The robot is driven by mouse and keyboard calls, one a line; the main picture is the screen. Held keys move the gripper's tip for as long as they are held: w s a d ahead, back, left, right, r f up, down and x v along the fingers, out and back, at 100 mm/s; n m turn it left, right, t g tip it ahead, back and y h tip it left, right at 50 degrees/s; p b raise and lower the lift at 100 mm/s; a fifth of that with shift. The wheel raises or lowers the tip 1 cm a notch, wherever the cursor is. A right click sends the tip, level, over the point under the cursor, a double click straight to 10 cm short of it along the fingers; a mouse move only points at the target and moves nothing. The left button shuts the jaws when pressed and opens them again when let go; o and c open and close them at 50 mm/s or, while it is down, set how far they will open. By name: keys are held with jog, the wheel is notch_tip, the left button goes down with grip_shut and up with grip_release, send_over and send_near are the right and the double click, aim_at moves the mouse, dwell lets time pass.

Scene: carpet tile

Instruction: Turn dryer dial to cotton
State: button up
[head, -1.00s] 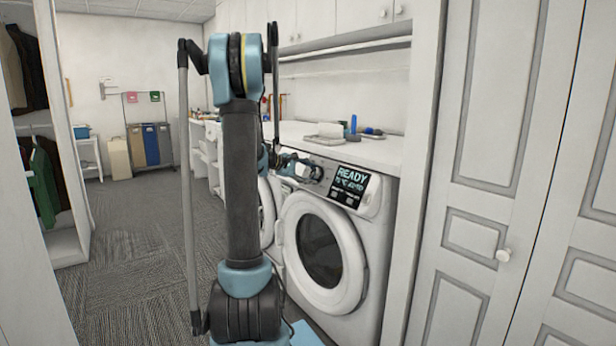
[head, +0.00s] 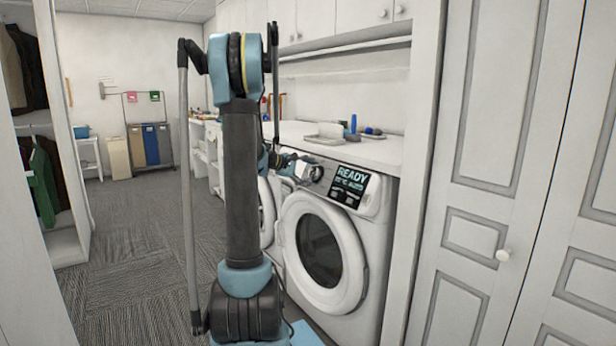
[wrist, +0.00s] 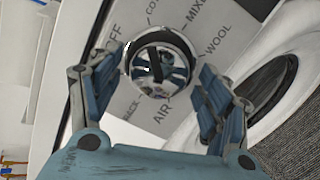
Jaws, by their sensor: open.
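The dryer dial (wrist: 158,62) is a round chrome knob with a dark bar across its face, in the upper middle of the wrist view. My gripper (wrist: 160,70) is open, with one finger on each side of the dial. I cannot tell whether either finger touches it. In the head view my gripper (head: 298,166) is at the control panel of the white dryer (head: 374,262) and partly covers the dial.
A lit display (head: 350,184) reading READY is right of the dial. The round dryer door (head: 290,243) is shut below. A white counter (head: 375,150) with small items runs above the machines. A panelled closet door (head: 480,200) stands at the right. Carpet at the left is clear.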

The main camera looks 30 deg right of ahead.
jog(key=v, duration=1.2)
dwell(0.3)
